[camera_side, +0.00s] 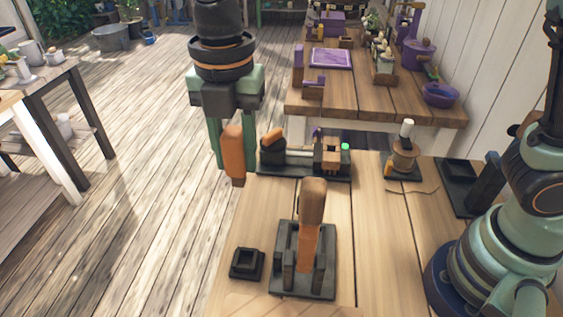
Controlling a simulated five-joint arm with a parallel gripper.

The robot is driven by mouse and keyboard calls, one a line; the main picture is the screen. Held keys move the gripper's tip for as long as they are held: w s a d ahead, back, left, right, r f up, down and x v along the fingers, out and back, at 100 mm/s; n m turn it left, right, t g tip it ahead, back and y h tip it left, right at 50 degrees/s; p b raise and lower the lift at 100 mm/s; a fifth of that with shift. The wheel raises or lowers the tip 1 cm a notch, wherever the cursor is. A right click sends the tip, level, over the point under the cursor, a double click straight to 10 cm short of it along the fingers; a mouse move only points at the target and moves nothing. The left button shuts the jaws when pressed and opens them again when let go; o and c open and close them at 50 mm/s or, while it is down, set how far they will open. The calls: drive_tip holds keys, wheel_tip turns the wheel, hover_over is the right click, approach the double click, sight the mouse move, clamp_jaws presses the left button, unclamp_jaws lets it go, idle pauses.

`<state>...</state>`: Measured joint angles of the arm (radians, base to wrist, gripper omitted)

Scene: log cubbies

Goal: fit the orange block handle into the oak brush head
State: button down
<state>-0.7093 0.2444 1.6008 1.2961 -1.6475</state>
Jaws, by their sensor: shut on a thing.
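My gripper (232,132) hangs at the upper middle of the side view, pointing down. It is shut on the orange block handle (235,158), which hangs nearly upright with its lower end free and darker. A light wooden block (332,154), which looks like the oak brush head, sits in a dark fixture (303,174) on the bench. The handle is left of this block, in front of the fixture's left end as seen here. The block's opening is too small to make out.
A brown-orange upright piece (312,205) with a rounded top stands in a dark holder (287,283) at the front. A small dark square socket (247,264) lies left of it. A spool-like thing (405,155) stands to the right. The bench (372,235) between is clear.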

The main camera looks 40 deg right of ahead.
drive_tip(key=w+d+f, duration=0.2)
drive_tip(key=w+d, duration=0.1)
drive_tip(key=d, duration=0.7)
drive_tip(key=w+d+f, duration=0.3)
drive_tip(key=d, duration=0.7)
drive_tip(key=w+d+f, duration=0.2)
drive_tip(key=w+d, duration=0.1)
drive_tip(key=d, duration=0.7)
drive_tip(key=shift+w+d+f, duration=0.15)
drive_tip(key=shift+d+f, duration=0.05)
drive_tip(key=shift+d, duration=0.2)
drive_tip(key=shift+f, duration=2.9)
drive_tip(key=shift+f, duration=1.65)
drive_tip(key=shift+c, duration=2.2)
unclamp_jaws()
